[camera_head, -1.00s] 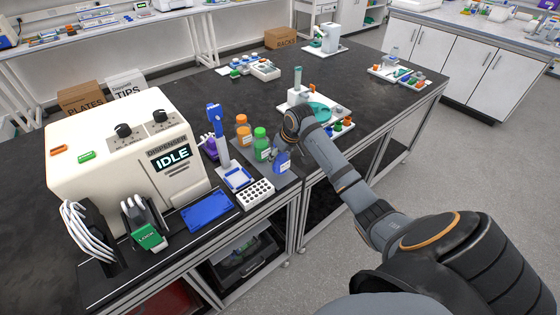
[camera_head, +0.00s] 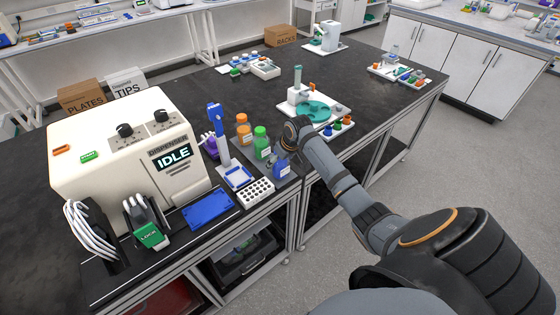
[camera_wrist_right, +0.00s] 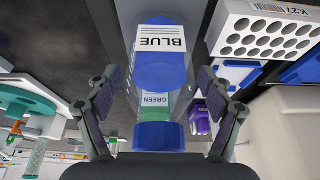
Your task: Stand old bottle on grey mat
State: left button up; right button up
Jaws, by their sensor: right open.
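A clear bottle with blue liquid and a BLUE label (camera_head: 282,171) stands upright at the near right part of the grey mat (camera_head: 268,184). My right gripper (camera_head: 281,153) is at its upper part. In the right wrist view, the open fingers (camera_wrist_right: 158,118) are on both sides of the bottle, with its blue cap (camera_wrist_right: 158,137) close to the palm. The green bottle (camera_head: 261,143) and orange bottle (camera_head: 243,132) stand behind it. Nothing marks which bottle is old. My left gripper is out of view.
A white tube rack (camera_head: 256,192) and a blue-and-white stand (camera_head: 237,178) are left of the mat. The dispenser (camera_head: 130,160) reads IDLE. A white device with a teal disc (camera_head: 314,110) stands to the right. Open black bench lies behind.

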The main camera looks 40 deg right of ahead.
jog(key=shift+r, duration=0.4)
jog(key=v, duration=1.1)
jog(key=shift+s+r+b, duration=0.2)
jog(key=shift+b, duration=0.1)
